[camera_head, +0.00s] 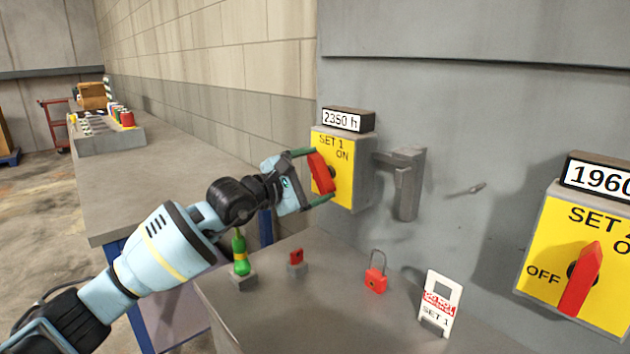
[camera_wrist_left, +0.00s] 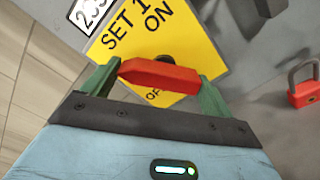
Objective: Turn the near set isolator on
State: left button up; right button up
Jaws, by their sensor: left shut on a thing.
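The yellow SET 1 isolator (camera_head: 345,183) is on the grey wall panel, under a 2350 h counter (camera_head: 347,120). My left gripper (camera_head: 317,175) is shut on its red handle (camera_head: 319,172). The left wrist view shows the handle (camera_wrist_left: 160,76) lying between both green fingers, with ON above it and OFF partly hidden below it. Which mark the handle points at I cannot tell. A second yellow isolator, SET 2 (camera_head: 545,248), is at the right edge, partly cut off, with its red handle (camera_head: 582,280) nearly upright beside the OFF mark. My right gripper is not in view.
A grey lever fixture (camera_head: 405,185) juts from the panel right of SET 1. On the grey ledge below stand a green bottle-like item (camera_head: 239,252), a small red item (camera_head: 296,257), a red padlock (camera_head: 376,280) and a SET 1 tag (camera_head: 438,300). A long bench (camera_head: 165,180) runs behind.

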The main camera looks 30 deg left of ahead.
pick_arm(q)
jog(key=m+b, duration=0.1)
jog(key=m, duration=0.4)
jog(key=shift+d+b, duration=0.1)
jog(key=shift+b, duration=0.25)
jog(key=shift+m, duration=0.9)
jog(key=shift+b, duration=0.3)
jog(key=o, duration=0.8)
jog(key=shift+s, duration=0.1)
jog(key=shift+s, duration=0.1)
